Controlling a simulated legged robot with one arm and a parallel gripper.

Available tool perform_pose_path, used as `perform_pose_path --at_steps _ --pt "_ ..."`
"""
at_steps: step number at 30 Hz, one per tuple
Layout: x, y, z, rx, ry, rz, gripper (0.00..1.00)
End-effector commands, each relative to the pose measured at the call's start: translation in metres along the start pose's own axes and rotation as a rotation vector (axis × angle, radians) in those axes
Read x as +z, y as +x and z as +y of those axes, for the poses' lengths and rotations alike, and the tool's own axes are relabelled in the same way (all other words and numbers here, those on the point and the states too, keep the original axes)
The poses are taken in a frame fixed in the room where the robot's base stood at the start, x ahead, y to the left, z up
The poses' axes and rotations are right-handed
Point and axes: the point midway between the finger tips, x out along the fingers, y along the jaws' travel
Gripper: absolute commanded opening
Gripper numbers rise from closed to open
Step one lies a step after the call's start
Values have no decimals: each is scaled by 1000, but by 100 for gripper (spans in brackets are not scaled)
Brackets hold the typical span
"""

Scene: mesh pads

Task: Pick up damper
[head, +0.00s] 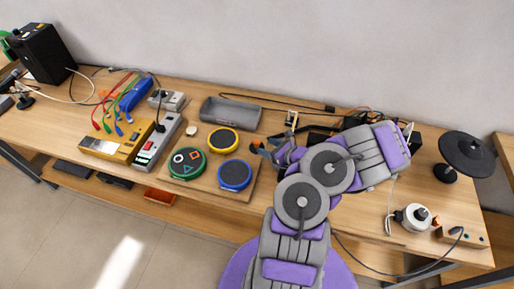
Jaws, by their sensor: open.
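On the wooden board (208,188) are three round pads: a green-rimmed one with coloured symbols (187,162), a yellow-rimmed one (223,140) and a blue-rimmed one (234,175). My gripper (262,148) is open over the bench, just right of the yellow-rimmed pad, and nothing shows in it. My arm hides part of the bench to its right.
A grey tray (230,113) stands at the back. A yellow box (117,141) and a grey power strip (158,143) stand left of the board. A black round pad on a stand (467,154) and a white round device (412,216) are at the right. Cables cross the bench.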

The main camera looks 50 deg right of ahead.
Motion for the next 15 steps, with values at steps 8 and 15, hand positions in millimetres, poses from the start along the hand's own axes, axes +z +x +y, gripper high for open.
perform_pose_path --at_steps 8,15 --pt "-4 24 2 4 0 2 61" --pt "-4 52 1 3 1 0 61"
